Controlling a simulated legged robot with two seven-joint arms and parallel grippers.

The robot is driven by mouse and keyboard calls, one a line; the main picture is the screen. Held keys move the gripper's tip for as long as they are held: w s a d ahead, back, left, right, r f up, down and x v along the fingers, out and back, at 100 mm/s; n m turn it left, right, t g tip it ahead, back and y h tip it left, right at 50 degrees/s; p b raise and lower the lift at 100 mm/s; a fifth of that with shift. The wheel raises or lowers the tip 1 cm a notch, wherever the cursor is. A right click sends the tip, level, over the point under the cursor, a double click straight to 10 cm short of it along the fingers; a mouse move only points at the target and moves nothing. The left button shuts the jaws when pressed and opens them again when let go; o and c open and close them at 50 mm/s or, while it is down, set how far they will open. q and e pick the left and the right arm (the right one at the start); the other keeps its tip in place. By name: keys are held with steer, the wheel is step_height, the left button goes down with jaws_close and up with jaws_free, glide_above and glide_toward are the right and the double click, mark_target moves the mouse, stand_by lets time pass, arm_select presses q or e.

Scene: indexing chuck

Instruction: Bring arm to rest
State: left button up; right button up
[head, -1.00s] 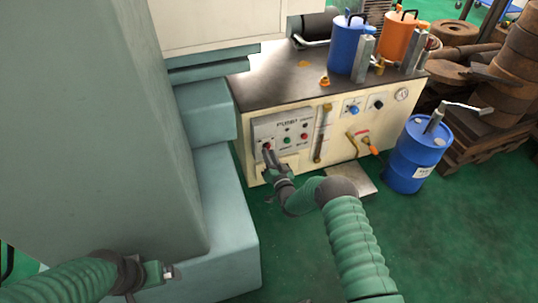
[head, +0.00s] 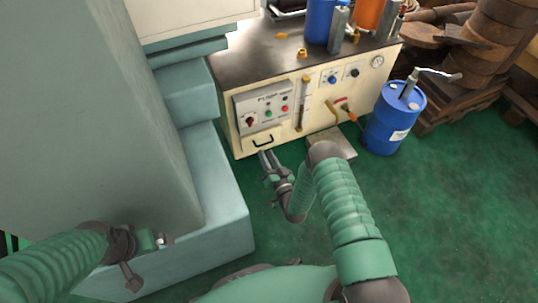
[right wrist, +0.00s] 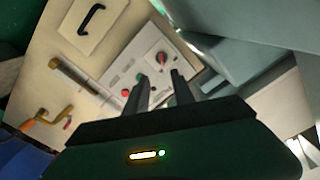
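My right gripper (head: 268,162) is just below and in front of the pump control panel (head: 276,97), apart from it. In the right wrist view its two fingers (right wrist: 161,88) are spread with a gap and nothing between them. The red rotary switch (head: 250,121) is uncovered on the panel's lower left; it also shows beyond the fingertips in the right wrist view (right wrist: 161,58). My left gripper (head: 158,240) is at the lower left, in front of the grey-green machine base; its fingers are too small to tell open from shut.
The cream pump cabinet (head: 355,90) has a black handle below the panel, levers and a gauge. A blue drum (head: 392,122) stands to its right. The grey-green machine column (head: 110,120) fills the left. Green floor (head: 450,210) is clear at the lower right.

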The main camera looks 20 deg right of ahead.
steer(key=shift+s, duration=1.1)
